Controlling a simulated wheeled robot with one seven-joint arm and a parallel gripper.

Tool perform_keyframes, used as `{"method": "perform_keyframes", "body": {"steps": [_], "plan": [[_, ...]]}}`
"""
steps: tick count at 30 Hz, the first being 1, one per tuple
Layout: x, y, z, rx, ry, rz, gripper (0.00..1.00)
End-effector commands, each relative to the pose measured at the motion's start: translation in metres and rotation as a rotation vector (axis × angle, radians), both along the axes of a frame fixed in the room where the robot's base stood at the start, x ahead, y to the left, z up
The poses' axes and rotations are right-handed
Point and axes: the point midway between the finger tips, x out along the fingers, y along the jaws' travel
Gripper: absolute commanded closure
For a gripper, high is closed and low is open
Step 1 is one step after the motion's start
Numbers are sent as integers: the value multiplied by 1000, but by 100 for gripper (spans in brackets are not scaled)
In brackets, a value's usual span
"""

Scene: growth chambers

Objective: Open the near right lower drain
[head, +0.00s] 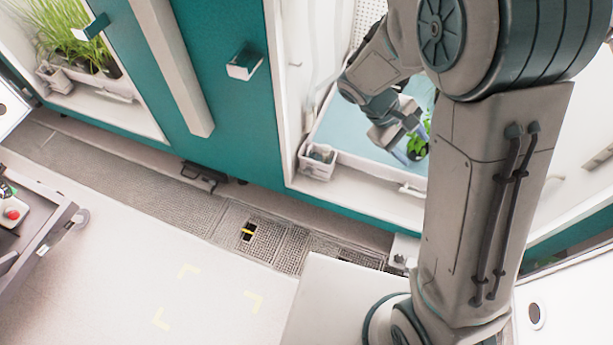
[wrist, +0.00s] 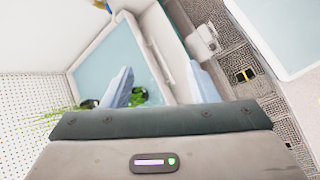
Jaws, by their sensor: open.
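No part in view is clearly marked as the near right lower drain. A small white fitting (head: 405,247) sits low on the front of the right chamber, partly hidden by my arm. A white fitting (wrist: 204,40) also shows beside the tray's outer edge in the wrist view. A white bar-like handle (head: 411,191) is on the front of the right chamber's tray. My gripper (head: 411,148) is inside that chamber, over the blue-floored tray (head: 345,125), close to a green plant (head: 417,146). Its two fingers are apart in the wrist view (wrist: 164,84), with nothing seen held between them.
A grated floor channel (head: 205,215) runs along the chambers, with a dark opening crossed by a yellow bar (head: 248,231). A white basket (head: 317,160) stands at the tray's left corner. A cart (head: 30,220) is at far left. The pale floor between is clear.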

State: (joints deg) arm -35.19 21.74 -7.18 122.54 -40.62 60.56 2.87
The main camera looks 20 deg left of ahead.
Motion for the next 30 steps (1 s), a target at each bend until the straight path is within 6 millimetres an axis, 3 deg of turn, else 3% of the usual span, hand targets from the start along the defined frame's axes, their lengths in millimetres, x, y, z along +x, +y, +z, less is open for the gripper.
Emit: {"method": "perform_keyframes", "body": {"steps": [1,9,15,22,27,30], "plan": [[7,13,-32,-59,22,70,46],[40,76,-137,-364,64,427,46],[51,133,-221,-592,59,710,46],[43,204,-326,-854,15,1053,46],[23,250,-400,-1027,-39,1295,46],[11,269,-434,-1106,-71,1407,46]]}}
